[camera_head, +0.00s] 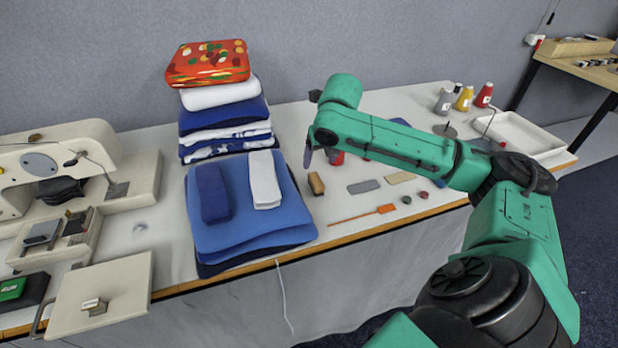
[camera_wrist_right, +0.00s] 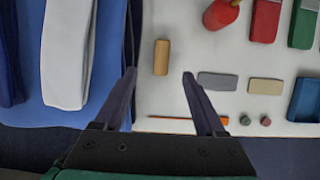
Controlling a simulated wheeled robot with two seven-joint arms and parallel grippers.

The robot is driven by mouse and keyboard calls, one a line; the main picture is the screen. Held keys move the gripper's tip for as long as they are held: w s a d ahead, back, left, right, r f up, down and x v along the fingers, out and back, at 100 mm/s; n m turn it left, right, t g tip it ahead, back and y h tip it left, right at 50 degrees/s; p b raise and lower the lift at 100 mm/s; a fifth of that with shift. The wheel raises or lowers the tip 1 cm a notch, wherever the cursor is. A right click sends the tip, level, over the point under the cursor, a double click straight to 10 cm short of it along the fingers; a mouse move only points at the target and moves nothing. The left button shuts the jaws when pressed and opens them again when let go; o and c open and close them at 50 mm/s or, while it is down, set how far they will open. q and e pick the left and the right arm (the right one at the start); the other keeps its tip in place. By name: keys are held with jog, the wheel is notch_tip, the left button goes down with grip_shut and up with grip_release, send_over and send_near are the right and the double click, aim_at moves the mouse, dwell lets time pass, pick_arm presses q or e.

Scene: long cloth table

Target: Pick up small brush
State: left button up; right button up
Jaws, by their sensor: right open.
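A small brown wooden block (camera_head: 316,183), which looks like the small brush, lies on the white table just right of the blue cloth stack. In the right wrist view the block (camera_wrist_right: 161,57) lies lengthwise just beyond the gap between the fingertips. My right gripper (camera_head: 320,155) hangs above and slightly behind it in the head view, partly hidden by its own arm. In the wrist view my right gripper (camera_wrist_right: 159,75) is open, with nothing between its fingers. My left gripper is in neither view.
Folded blue cloths (camera_head: 250,232) lie close left of the block. A grey bar (camera_head: 363,186), a thin orange stick tool (camera_head: 362,214) and small round pieces (camera_head: 406,200) lie to its right. A sewing machine (camera_head: 60,165) stands at the left. The table's front edge is close.

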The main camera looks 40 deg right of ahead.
aim_at(315, 178)
jog(key=x, duration=0.6)
jog(key=shift+s, duration=0.2)
jog(key=x, duration=0.5)
jog(key=shift+w+d+f, duration=0.1)
jog(key=shift+d+f, duration=0.05)
jog(key=shift+d, duration=0.05)
jog(key=shift+w+d+f, duration=0.1)
jog(key=shift+w+f, duration=0.1)
jog(key=shift+f, duration=0.1)
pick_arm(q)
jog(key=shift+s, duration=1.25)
pick_arm(e)
grip_shut()
